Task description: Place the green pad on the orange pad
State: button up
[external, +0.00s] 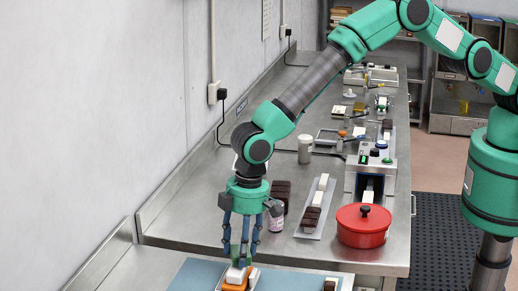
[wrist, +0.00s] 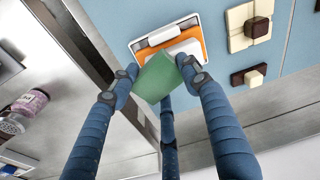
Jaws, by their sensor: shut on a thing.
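My gripper (external: 241,251) has several blue fingers and hangs pointing down over the blue mat at the front of the external view. In the wrist view my gripper (wrist: 158,76) is shut on the green pad (wrist: 156,80), which looks tilted between the fingertips. The orange pad (wrist: 206,30) lies just beyond it on a white tray (wrist: 138,46), with white pieces on or beside it. The orange pad also shows below the fingers in the external view (external: 234,286), partly behind a white piece. I cannot tell whether the green pad touches anything.
A blue mat (external: 187,274) lies under the tray. Cream and dark brown blocks (wrist: 250,25) stand to its right in the wrist view. A red lidded pot (external: 363,228), a pink-labelled jar (external: 276,217) and a tray of blocks (external: 310,225) stand on the steel bench behind.

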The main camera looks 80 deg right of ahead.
jog(key=o, duration=0.9)
jog(key=shift+f, duration=0.1)
jog(key=shift+o, duration=0.2)
notch_tip(320, 180, up, 12)
jog(key=s+b, duration=0.1)
jog(key=shift+d, duration=0.25)
jog(key=shift+s, duration=0.1)
dwell(0.6)
